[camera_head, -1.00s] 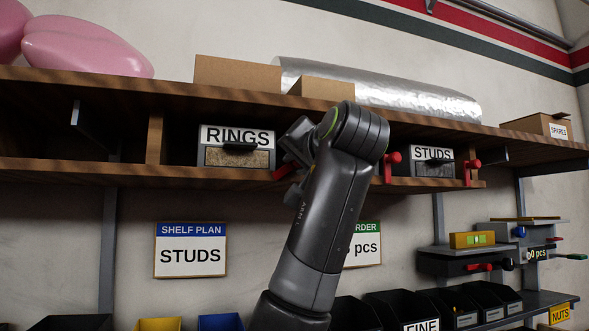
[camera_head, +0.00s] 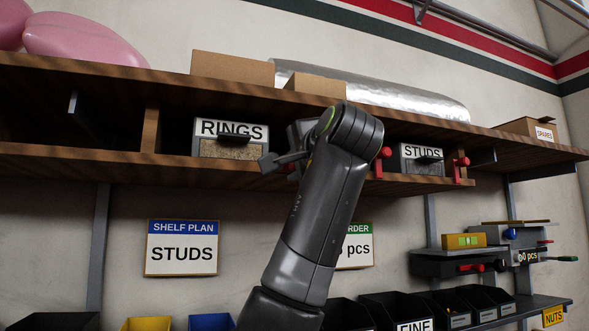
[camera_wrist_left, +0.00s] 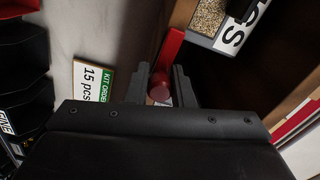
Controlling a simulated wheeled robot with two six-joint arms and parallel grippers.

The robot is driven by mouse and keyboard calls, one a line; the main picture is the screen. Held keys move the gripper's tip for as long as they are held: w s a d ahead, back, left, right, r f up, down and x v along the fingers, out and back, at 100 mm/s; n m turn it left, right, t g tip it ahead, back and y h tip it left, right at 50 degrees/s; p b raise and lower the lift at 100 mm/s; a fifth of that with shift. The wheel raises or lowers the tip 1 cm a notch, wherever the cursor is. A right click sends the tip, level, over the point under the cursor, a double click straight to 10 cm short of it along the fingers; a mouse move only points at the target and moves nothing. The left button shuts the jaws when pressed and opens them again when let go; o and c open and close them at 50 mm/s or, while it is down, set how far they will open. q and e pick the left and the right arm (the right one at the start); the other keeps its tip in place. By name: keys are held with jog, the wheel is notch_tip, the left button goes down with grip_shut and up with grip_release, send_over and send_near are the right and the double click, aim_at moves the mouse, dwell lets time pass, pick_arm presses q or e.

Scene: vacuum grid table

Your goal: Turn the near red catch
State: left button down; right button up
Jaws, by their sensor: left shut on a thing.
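The near red catch (camera_wrist_left: 168,52) is beside the RINGS box (camera_head: 230,141), at the shelf edge. In the left wrist view its round hub lies between my fingers and its lever reaches up beside the RINGS box. My left gripper (camera_wrist_left: 160,88) is shut on this catch. In the head view the left gripper (camera_head: 284,162) is just right of the RINGS box, and it and my arm hide nearly all of the catch. My right gripper is in neither view.
The upper shelf (camera_head: 90,76) runs above my gripper. Dark bins (camera_head: 392,311) stand below.

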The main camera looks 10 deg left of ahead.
pick_arm(q)
jog(key=shift+f, duration=0.1)
dwell(0.3)
jog(key=c, duration=1.3)
grip_release()
jog(key=shift+o, duration=0.2)
jog(key=shift+s+d+b, duration=0.2)
jog(key=shift+s+b, duration=0.1)
jog(key=b+v, duration=0.5)
jog(key=v, duration=1.1)
jog(key=shift+s+d+b, duration=0.25)
jog(key=shift+d+b, duration=0.05)
jog(key=shift+b, duration=0.1)
